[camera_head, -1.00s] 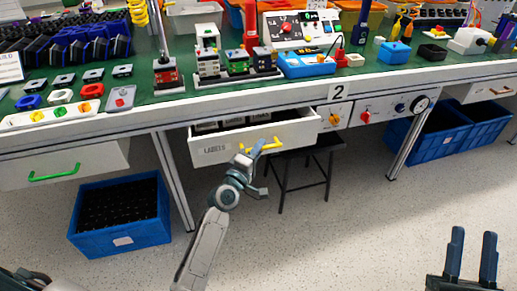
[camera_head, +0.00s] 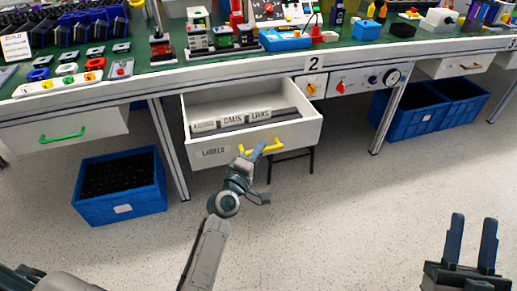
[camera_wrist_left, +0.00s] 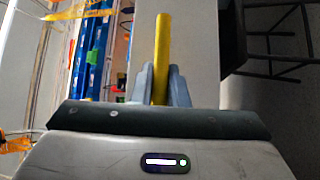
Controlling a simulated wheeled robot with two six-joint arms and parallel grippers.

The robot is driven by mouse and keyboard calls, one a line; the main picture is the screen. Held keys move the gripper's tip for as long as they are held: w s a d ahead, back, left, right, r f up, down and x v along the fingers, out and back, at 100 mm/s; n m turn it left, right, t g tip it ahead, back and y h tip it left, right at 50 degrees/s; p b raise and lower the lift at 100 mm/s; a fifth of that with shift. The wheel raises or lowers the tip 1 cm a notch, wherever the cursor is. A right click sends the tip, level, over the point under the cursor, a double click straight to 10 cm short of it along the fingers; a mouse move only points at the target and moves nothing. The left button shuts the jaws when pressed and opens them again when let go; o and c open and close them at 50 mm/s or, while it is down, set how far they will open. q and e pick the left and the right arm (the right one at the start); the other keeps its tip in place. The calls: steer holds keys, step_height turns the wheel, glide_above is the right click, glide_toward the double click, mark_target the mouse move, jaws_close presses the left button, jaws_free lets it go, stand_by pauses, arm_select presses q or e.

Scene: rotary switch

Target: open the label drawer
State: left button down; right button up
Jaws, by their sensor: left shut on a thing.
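The label drawer (camera_head: 218,152), white with a "LABELS" tag on its front, is pulled out from under the workbench. Rows of labelled dividers show inside it. Its yellow handle (camera_head: 272,147) is on the front. My left gripper (camera_head: 250,152) is shut on the left part of this handle. In the left wrist view the yellow handle (camera_wrist_left: 162,50) stands between the two fingers (camera_wrist_left: 160,85). My right gripper (camera_head: 471,240) is at the lower right, away from the drawer, its fingers apart with nothing between them.
A drawer with a green handle (camera_head: 62,135) is at the left, above a blue crate (camera_head: 120,205). A switch panel (camera_head: 352,82) is right of the label drawer. Blue crates (camera_head: 412,128) stand under the bench at the right. The floor in front is clear.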

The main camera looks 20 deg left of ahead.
arm_select(q)
steer(key=c, duration=1.4)
jaws_free()
steer(key=shift+c, duration=0.2)
arm_select(e)
steer(key=shift+f, duration=0.1)
steer(key=shift+f, duration=0.1)
